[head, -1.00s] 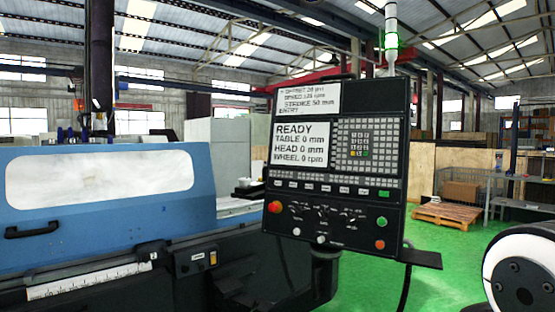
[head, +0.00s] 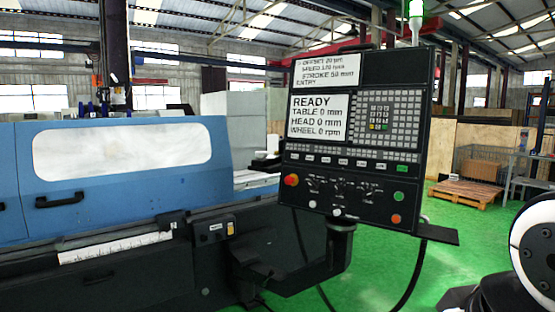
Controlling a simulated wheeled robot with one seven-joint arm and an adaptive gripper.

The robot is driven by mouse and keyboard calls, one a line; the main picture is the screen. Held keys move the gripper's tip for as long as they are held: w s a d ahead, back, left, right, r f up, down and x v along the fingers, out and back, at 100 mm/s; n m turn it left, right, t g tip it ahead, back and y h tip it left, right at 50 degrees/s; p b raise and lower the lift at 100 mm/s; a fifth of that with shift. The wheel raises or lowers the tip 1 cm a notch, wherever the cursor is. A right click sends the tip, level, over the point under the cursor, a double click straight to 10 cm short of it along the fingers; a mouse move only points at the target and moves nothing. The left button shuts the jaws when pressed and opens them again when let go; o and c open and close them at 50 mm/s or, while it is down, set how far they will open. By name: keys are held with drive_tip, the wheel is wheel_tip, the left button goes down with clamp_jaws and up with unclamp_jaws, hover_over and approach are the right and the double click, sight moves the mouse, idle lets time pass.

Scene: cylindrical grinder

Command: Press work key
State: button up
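The control panel (head: 385,72) of the grinder stands upright right of the middle in the head view, turned slightly. Its screen (head: 318,117) reads READY, table 0 mm, head 0 mm, wheel 0 rpm. A smaller screen area above it (head: 327,71) lists offset, speed, stroke and entry. A keypad (head: 380,118) is on the right. A row of white labelled keys (head: 343,162) runs below, ending in a green key (head: 402,168). The labels are too small to read, so I cannot tell the work key. My gripper is out of view; part of my arm shows at the lower right.
The blue grinder (head: 30,160) with a windowed door fills the left. Below the keys are a red button (head: 291,180), knobs, a green button (head: 398,196) and an orange button (head: 396,218). A shelf (head: 440,235) juts out at the panel's lower right.

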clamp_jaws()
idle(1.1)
